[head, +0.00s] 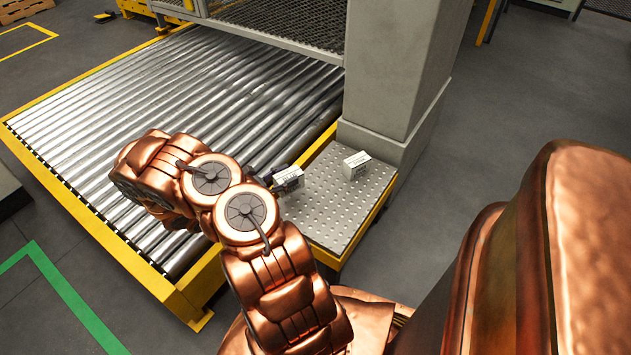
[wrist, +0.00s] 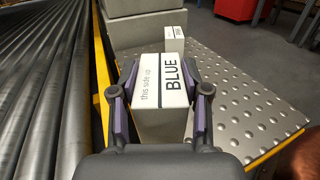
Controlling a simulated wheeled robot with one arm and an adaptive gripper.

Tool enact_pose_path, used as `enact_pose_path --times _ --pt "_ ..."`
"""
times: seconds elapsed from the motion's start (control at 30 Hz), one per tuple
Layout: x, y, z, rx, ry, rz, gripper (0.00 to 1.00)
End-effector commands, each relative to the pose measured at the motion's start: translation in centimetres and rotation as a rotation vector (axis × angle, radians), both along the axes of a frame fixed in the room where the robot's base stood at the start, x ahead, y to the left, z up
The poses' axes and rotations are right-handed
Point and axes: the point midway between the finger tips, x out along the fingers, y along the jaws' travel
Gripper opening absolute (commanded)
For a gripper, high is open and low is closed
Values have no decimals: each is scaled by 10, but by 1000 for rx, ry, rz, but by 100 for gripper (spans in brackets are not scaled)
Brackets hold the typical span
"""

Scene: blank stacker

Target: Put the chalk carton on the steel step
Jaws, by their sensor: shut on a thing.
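A pale carton (wrist: 163,85) printed "BLUE" and "this side up" is between the two fingers of my gripper (wrist: 161,80); no chalk label is readable on it. The held carton also shows in the head view (head: 288,178), at the left edge of the steel step (head: 335,210). The step is a studded metal plate, also seen in the wrist view (wrist: 235,100). I cannot tell whether the carton's underside touches it. My arm hides most of the gripper in the head view. A second white carton (head: 357,165) stands on the step near the pillar; its print is too small to read.
A roller conveyor (head: 200,85) with a yellow frame lies left of the step. A grey pillar (head: 400,70) rises behind the step. Bare studded plate lies in front of the second carton and to the right of the held one.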

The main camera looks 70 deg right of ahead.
Motion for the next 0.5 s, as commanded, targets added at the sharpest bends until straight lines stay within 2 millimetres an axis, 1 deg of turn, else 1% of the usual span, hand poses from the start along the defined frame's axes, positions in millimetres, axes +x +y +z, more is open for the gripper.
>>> enact_pose_path --times 0.03,0.2,0.33,0.5 --pt "-10 -8 -4 1 3 -6 7" --pt "-35 -35 -8 2 3 -8 7" --pt "-50 -52 -10 0 1 -5 7" --pt "-59 -63 -9 1 2 -2 7"
